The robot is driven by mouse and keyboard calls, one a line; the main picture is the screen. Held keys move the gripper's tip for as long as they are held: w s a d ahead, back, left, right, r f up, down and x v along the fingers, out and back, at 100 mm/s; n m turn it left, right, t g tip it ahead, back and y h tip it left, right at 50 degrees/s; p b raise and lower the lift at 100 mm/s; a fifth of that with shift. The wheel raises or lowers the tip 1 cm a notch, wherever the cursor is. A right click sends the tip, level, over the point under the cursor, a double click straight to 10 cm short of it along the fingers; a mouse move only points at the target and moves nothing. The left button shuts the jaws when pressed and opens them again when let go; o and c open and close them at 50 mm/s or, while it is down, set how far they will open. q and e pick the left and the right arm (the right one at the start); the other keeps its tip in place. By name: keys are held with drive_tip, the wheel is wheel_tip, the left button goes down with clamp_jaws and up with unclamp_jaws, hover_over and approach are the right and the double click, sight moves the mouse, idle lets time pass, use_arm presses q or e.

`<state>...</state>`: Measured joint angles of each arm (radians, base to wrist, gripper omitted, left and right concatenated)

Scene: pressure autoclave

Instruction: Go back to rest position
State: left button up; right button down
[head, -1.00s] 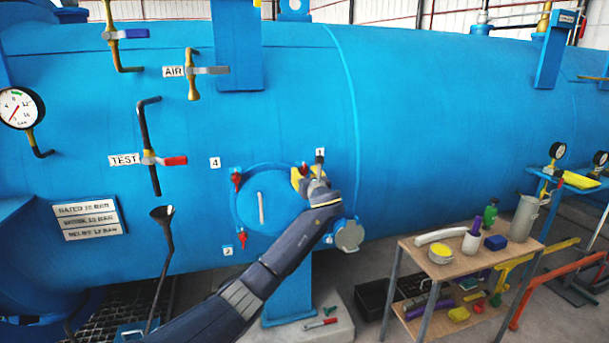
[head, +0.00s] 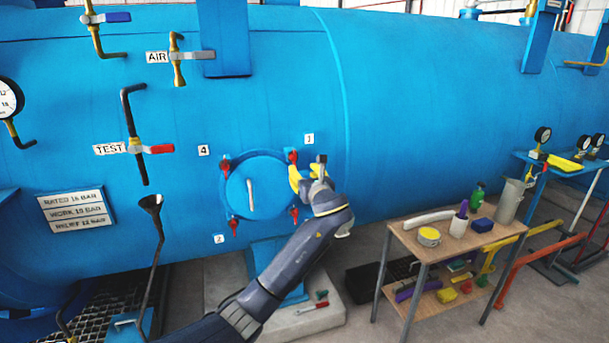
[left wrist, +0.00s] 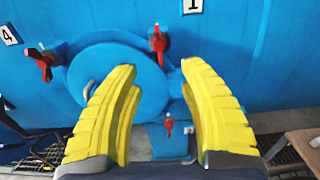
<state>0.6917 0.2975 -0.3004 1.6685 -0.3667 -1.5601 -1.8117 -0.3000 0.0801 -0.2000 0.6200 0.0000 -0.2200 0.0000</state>
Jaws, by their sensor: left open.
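My left gripper (head: 303,177) is in front of the upper right part of the round blue hatch (head: 265,190) on the blue autoclave. In the left wrist view its two yellow fingers (left wrist: 160,115) are spread apart with nothing between them. The hatch (left wrist: 115,72) looks closed there, and a red-handled clamp (left wrist: 158,42) by label 1 stands beyond the fingertips. Another red clamp (left wrist: 42,65) is near label 4. In the head view red clamps also show at the lower left (head: 234,226) and lower right of the hatch. My right gripper is not in view.
A wooden cart (head: 437,245) with a tape roll, bottles and a metal jug stands right of my arm. A funnel pipe (head: 151,204) rises at the left. A blue bench (head: 560,163) with gauges is at the far right.

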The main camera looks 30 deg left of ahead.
use_arm(q)
drive_tip(key=shift+s+d, duration=0.4)
idle(0.3)
